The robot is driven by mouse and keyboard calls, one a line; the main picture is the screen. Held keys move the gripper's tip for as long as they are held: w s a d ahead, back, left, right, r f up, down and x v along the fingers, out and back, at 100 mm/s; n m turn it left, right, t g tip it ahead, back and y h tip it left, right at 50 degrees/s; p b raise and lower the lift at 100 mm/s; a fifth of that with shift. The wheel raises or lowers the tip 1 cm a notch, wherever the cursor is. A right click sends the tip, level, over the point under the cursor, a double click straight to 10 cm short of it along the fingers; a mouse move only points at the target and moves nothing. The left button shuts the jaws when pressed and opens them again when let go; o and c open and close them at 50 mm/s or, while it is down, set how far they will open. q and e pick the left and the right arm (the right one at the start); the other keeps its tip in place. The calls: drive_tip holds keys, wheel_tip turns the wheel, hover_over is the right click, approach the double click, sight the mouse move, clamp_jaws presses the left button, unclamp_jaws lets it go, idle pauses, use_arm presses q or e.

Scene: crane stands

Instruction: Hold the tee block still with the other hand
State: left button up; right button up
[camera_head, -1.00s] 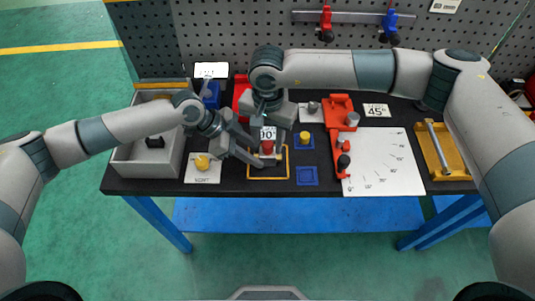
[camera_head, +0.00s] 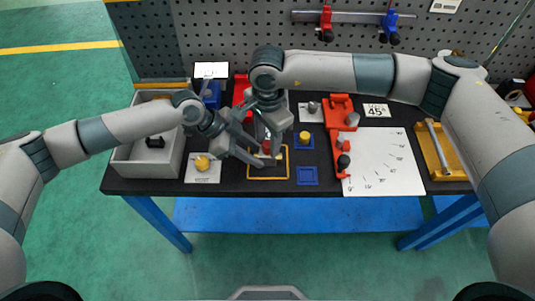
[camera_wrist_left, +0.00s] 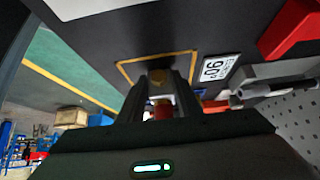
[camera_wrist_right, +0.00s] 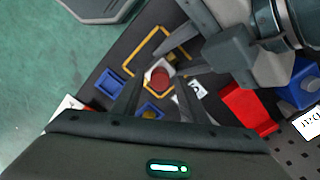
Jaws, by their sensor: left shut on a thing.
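The tee block (camera_wrist_right: 160,76) is a pale block with a round red top, inside the yellow square outline (camera_head: 268,178) on the dark table. Its red part (camera_wrist_left: 163,111) shows in the left wrist view. My left gripper (camera_head: 262,160) comes in from the left, low over the outline, and is shut on the tee block. A small brass-coloured part (camera_wrist_left: 158,77) shows between its fingers. My right gripper (camera_wrist_right: 158,82) is above the block with its fingers apart, one on each side in its wrist view. I cannot tell whether they touch it. In the head view my arms hide much of the block.
A yellow knob (camera_head: 202,162) sits on a white card at the left, beside a grey bin (camera_head: 120,160). Further right are a red fixture (camera_head: 340,104), a white angle board (camera_head: 390,170) and a yellow tray (camera_head: 436,160).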

drive_tip(key=shift+m, duration=0.8)
drive_tip(key=c, duration=1)
drive_tip(key=shift+r, duration=0.15)
drive_tip(key=shift+n, duration=0.3)
drive_tip(key=n, duration=0.4)
drive_tip(key=shift+n, duration=0.4)
